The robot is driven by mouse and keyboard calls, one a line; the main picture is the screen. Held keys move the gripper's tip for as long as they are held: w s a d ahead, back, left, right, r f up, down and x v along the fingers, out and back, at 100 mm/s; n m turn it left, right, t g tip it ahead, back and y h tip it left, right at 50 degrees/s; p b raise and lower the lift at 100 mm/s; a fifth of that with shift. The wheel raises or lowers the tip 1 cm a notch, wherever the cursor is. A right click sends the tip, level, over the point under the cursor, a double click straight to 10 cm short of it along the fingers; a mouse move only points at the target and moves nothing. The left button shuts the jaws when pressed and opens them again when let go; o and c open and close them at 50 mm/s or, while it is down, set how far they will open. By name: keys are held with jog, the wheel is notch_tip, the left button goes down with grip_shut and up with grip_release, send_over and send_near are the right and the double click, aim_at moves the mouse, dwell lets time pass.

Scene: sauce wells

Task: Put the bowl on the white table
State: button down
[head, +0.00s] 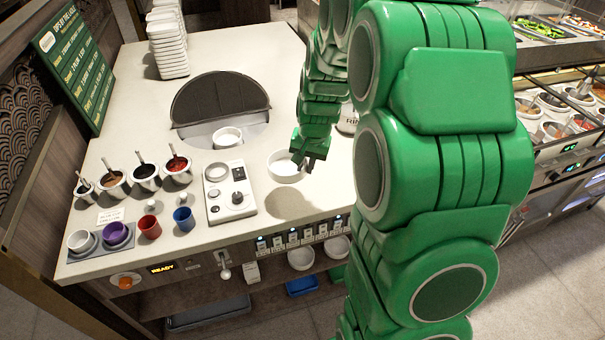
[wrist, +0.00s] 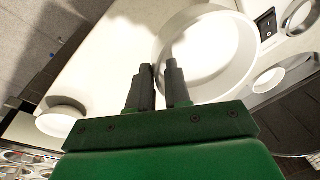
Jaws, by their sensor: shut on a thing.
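A white bowl (head: 285,167) is held by its rim in my gripper (head: 310,163). Its shadow falls on the white table (head: 130,115) below it, so the bowl is above the surface, near the table's front right part. In the wrist view the bowl (wrist: 245,60) shows as a large white ring, and my gripper (wrist: 161,72) is shut with one finger inside the wall and one outside.
Another white bowl (head: 228,137) sits in the round well with a dark lid (head: 215,98) raised behind it. A control panel (head: 228,192) stands left of the held bowl. Sauce pots (head: 146,176) and small cups (head: 184,219) are farther left. Stacked white containers (head: 168,45) stand behind.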

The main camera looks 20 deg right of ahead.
jog(key=shift+w+d+f, duration=0.1)
jog(key=shift+w+f, duration=0.95)
jog(key=shift+f, duration=0.25)
jog(key=shift+w+d+f, duration=0.1)
jog(key=shift+w+f, duration=0.9)
jog(key=shift+f, duration=0.25)
jog(key=shift+w+f, duration=0.1)
jog(key=shift+f, duration=1.5)
jog(key=shift+f, duration=0.1)
jog(key=c, duration=1.1)
grip_release()
notch_tip(320, 180, up, 12)
jog(key=s+d+f, duration=0.1)
jog(key=s, duration=0.1)
jog(key=s+a+r+n+g, duration=0.1)
jog(key=s+a+r+n, duration=0.1)
jog(key=s, duration=1)
jog(key=s+a+r+n+g, duration=0.1)
jog(key=s+r, duration=0.4)
jog(key=s, duration=0.8)
jog(key=s+a+r+n+g+h, duration=0.1)
jog(key=s+a+r+n, duration=0.2)
jog(key=s, duration=0.9)
jog(key=shift+s+a+r+g, duration=0.15)
jog(key=shift+a+r+g, duration=0.15)
jog(key=shift+a+r, duration=0.5)
